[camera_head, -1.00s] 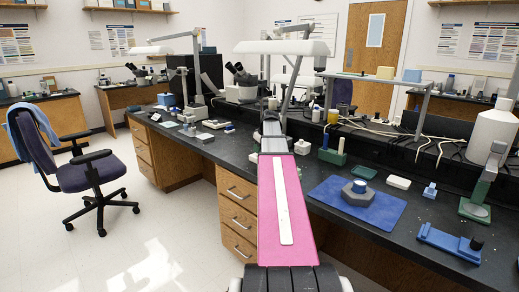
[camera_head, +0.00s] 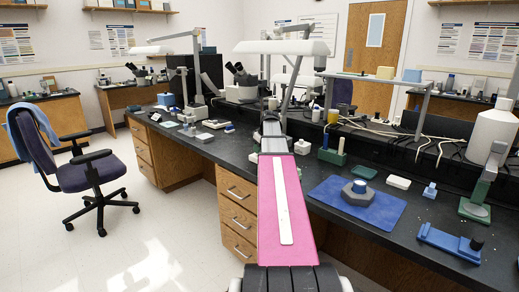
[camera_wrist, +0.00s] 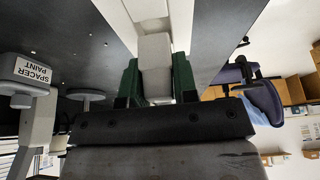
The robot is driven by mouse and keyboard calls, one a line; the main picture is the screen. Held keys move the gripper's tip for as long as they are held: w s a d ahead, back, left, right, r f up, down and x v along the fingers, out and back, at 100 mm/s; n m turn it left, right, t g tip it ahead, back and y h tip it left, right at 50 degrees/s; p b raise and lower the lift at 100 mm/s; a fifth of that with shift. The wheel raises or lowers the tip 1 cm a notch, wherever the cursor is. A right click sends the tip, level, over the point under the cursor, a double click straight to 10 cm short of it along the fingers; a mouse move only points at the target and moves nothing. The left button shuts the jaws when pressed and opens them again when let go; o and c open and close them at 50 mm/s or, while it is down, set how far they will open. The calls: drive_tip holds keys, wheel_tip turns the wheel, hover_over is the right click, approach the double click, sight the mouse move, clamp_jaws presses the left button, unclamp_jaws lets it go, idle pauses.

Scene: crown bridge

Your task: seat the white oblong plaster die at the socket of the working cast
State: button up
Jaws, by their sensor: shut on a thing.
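In the wrist view, my gripper (camera_wrist: 156,66) has its two green fingers closed on the sides of a pale oblong block, the plaster die (camera_wrist: 154,48). The die sticks out beyond the fingertips, and its held part is partly hidden between them. In the head view my arm reaches out over the bench, and its links hide the gripper and the die. I cannot single out the working cast or its socket for certain in either view.
A blue mat (camera_head: 327,197) on the dark bench bears a grey hexagonal block (camera_head: 357,198) with a round blue top. A white block (camera_head: 398,182), a small blue block (camera_head: 430,190) and a blue stand (camera_head: 448,241) are to its right. A green holder (camera_head: 332,156) stands behind.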

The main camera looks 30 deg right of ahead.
drive_tip(key=shift+f, duration=0.75)
drive_tip(key=o, duration=1)
drive_tip(key=v, duration=1)
drive_tip(key=shift+s+d+r, duration=0.1)
drive_tip(key=shift+s+r, duration=0.05)
drive_tip(key=shift+r, duration=0.2)
